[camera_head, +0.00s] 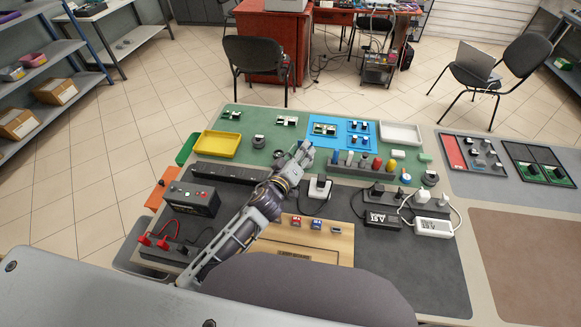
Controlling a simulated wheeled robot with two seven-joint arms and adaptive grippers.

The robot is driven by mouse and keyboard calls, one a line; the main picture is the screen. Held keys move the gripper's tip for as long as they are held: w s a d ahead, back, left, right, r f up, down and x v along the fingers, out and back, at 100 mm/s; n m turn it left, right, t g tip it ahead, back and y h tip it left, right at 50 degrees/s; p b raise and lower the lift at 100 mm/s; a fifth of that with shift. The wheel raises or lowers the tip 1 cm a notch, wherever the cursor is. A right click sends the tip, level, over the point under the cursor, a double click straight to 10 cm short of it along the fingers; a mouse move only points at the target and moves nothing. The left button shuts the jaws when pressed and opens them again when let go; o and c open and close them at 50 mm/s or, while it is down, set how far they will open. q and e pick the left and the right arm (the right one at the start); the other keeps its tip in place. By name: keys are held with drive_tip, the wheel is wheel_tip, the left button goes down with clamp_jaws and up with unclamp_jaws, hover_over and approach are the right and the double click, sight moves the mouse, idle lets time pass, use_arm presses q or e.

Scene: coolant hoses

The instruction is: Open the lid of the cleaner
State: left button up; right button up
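I cannot tell for sure which thing is the cleaner, and no lid stands out clearly. A black box with small coloured marks on its face (192,197) sits at the left of the bench. My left gripper (302,151) reaches over the middle of the bench, beyond that box and to its right, near the edge of the green mat (230,122). Its fingers look small and close together, and I cannot see whether they are open or shut. Nothing clearly shows in them. My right gripper is not in view.
A yellow tray (216,144), a blue mat with boards (341,133), a white tray (401,133) and a row of coloured bottles (365,162) lie around the gripper. Black and white adapters with cables (433,227) lie at right. The brown mat (525,250) is clear.

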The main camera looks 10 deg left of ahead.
use_arm(q)
drive_tip(key=v, duration=1.1)
drive_tip(key=shift+s, duration=0.3)
idle(0.4)
drive_tip(key=shift+a+r, duration=0.1)
drive_tip(key=shift+a, duration=0.05)
drive_tip(key=shift+s+a, duration=0.1)
idle(0.5)
